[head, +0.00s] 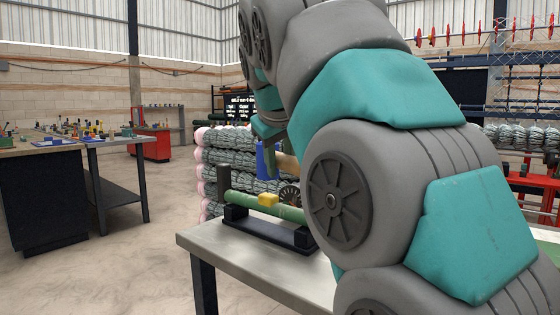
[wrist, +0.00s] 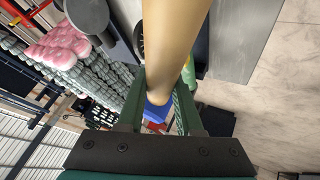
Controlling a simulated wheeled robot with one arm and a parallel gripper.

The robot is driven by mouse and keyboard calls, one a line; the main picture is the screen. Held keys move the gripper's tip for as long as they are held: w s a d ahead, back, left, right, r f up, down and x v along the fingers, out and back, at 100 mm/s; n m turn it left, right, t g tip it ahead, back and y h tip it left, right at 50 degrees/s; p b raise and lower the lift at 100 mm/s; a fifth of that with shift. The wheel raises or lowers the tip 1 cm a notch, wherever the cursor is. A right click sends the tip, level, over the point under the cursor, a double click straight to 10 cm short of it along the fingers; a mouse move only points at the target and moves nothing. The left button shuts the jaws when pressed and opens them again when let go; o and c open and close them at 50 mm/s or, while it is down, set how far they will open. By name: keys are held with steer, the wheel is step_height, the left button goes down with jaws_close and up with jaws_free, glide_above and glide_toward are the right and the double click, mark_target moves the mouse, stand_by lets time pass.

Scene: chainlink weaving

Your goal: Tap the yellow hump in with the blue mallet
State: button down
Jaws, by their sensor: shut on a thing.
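The yellow hump (head: 268,199) sits on top of a green bar (head: 292,213) held in a dark stand. The blue mallet head (head: 264,161) is just above the hump in the head view, with a small gap showing between them. Its tan handle (head: 287,166) runs to the right, partly behind my arm. My gripper (head: 270,128) is shut on the mallet. In the wrist view the tan handle (wrist: 174,45) passes between the fingers (wrist: 160,98), and the blue head (wrist: 155,113) shows below it. The hump is hidden in the wrist view.
The dark stand (head: 262,232) rests on a grey table (head: 225,252) with its left edge open to the floor. A dark upright post (head: 223,182) rises at the bar's left end. Stacked wire mesh rolls (head: 210,157) stand behind. My arm covers the right side.

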steer(key=shift+f, duration=0.7)
stand_by(0.5)
step_height(320, 180, up, 5)
steer(key=p, duration=0.4)
steer(key=shift+s, duration=0.1)
stand_by(0.4)
